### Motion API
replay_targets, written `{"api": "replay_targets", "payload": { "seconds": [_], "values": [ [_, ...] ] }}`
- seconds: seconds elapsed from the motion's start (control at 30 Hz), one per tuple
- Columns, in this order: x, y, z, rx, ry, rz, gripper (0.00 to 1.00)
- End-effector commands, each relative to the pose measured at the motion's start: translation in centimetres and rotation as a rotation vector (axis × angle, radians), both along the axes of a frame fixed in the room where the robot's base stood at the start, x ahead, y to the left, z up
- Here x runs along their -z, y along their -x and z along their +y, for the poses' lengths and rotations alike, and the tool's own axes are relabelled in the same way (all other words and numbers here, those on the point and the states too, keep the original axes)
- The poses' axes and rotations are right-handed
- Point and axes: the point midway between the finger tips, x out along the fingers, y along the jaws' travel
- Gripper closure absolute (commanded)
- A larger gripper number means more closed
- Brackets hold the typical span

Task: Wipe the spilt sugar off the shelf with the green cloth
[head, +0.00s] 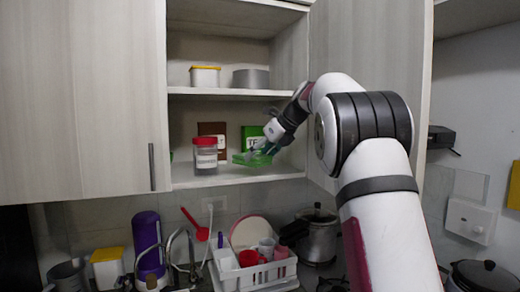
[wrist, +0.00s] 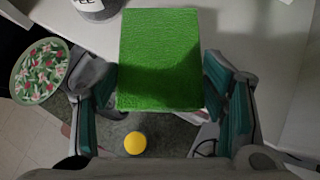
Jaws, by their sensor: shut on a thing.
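My gripper (head: 266,148) reaches into the open cupboard and is shut on the green cloth (head: 250,160). In the wrist view the cloth (wrist: 160,60) is a flat, bright green rectangle between the two teal-padded fingers. The cloth is over the front part of the lower shelf (head: 225,178); I cannot tell whether it touches the surface.
A red-lidded jar (head: 205,155) stands just left of the cloth. A brown box (head: 213,130) and a green box (head: 252,136) stand behind. A yellow-lidded tub (head: 205,77) and grey tin (head: 250,78) are on the upper shelf. A dish rack (head: 255,275) is below.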

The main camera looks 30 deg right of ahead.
Motion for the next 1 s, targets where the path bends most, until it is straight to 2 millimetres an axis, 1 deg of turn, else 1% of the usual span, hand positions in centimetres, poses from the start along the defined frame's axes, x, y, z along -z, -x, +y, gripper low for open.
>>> {"api": "replay_targets", "payload": {
  "seconds": [0.03, 0.77, 1.0],
  "values": [
    [-0.2, 0.7, 0.1, -0.001, -0.002, 0.001, 0.58],
    [-0.2, 6.3, 1.1, 0.0, -0.001, 0.0, 0.58],
    [-0.1, 8.4, 1.5, 0.001, -0.002, 0.001, 0.58]
  ]
}}
